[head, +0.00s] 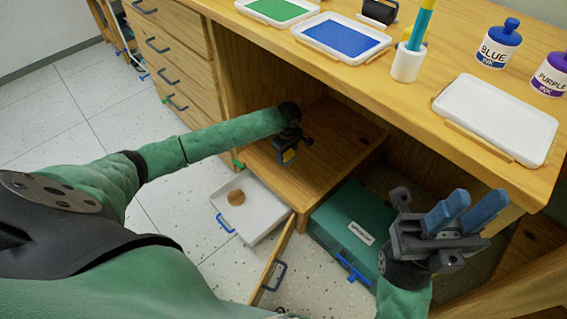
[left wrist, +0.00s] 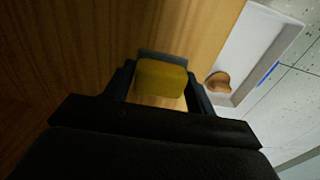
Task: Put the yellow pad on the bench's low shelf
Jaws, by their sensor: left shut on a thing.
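The yellow pad (left wrist: 161,77) is between the fingers of my left gripper (left wrist: 160,88) in the left wrist view. That gripper is shut on the pad, inside the bench opening and over the wooden low shelf (head: 340,128). The shelf (left wrist: 195,30) also fills much of the left wrist view. I cannot tell whether the pad touches it. My right gripper (head: 465,212) is empty, its blue fingers apart, in front of the bench at the right.
The bench top (head: 410,90) above the shelf holds a green tray (head: 277,10), a blue tray (head: 345,37), a white tray (head: 497,118) and ink bottles (head: 498,45). Below are a white floor tray (head: 258,207) with a brown lump (head: 236,197), a teal box (head: 340,222) and an open wooden door (head: 270,265).

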